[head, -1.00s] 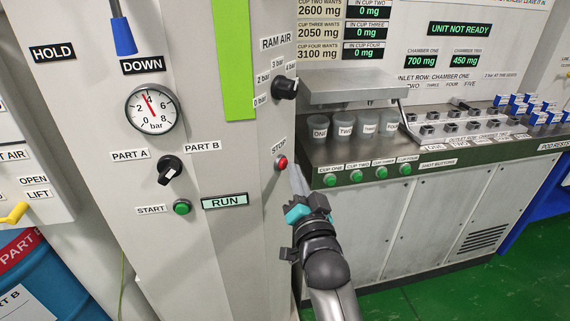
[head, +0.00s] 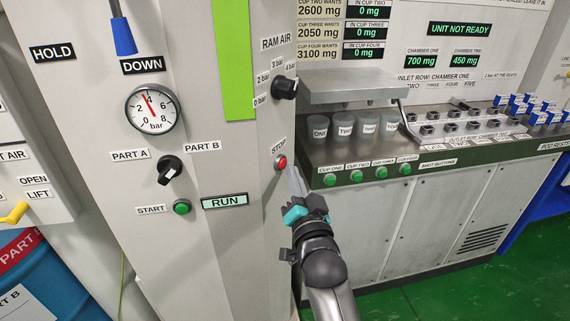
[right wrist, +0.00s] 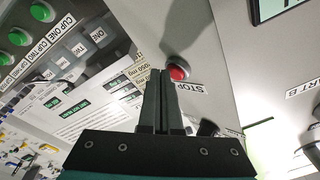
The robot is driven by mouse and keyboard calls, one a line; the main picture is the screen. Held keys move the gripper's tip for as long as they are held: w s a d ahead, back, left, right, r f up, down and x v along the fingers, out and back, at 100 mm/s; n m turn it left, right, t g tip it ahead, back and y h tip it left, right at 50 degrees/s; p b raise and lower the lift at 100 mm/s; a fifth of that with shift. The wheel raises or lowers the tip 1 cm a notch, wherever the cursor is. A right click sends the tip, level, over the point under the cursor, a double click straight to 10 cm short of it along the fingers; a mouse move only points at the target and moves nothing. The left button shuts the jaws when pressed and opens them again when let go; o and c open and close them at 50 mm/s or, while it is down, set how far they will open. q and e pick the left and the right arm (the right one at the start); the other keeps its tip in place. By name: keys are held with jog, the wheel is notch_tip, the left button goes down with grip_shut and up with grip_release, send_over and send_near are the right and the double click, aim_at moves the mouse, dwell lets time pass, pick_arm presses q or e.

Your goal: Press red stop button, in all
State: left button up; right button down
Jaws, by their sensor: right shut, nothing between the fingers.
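The red stop button (head: 281,162) sits on the side face of the grey column, just below its STOP label. It also shows in the right wrist view (right wrist: 178,72), just beyond my fingertips. My right gripper (head: 294,172) is shut and empty, its fingertips close to the button, a little right of and below it in the head view. In the right wrist view the shut fingers (right wrist: 162,74) point at the button's left edge. I cannot tell whether they touch it. My left gripper is not in view.
A RAM AIR knob (head: 284,87) is above the button on the same column. A green START button (head: 182,207), a RUN display (head: 225,201) and a selector knob (head: 170,170) are left. The cup bench (head: 440,153) with green shot buttons stands close on the right.

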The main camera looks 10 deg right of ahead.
jog(key=shift+w+a+r+m, duration=0.15)
jog(key=shift+a+r+m, duration=0.15)
jog(key=shift+r, duration=0.35)
jog(key=shift+s+d+r+p, duration=0.3)
jog(key=shift+s+p, duration=0.35)
jog(key=shift+p, duration=0.35)
jog(key=shift+f, duration=0.1)
jog(key=s+d+p, duration=0.1)
jog(key=d, duration=0.1)
jog(key=s+d+p, duration=0.1)
jog(key=s+d, duration=0.1)
jog(key=shift+s+p, duration=0.15)
jog(key=shift+p, duration=0.2)
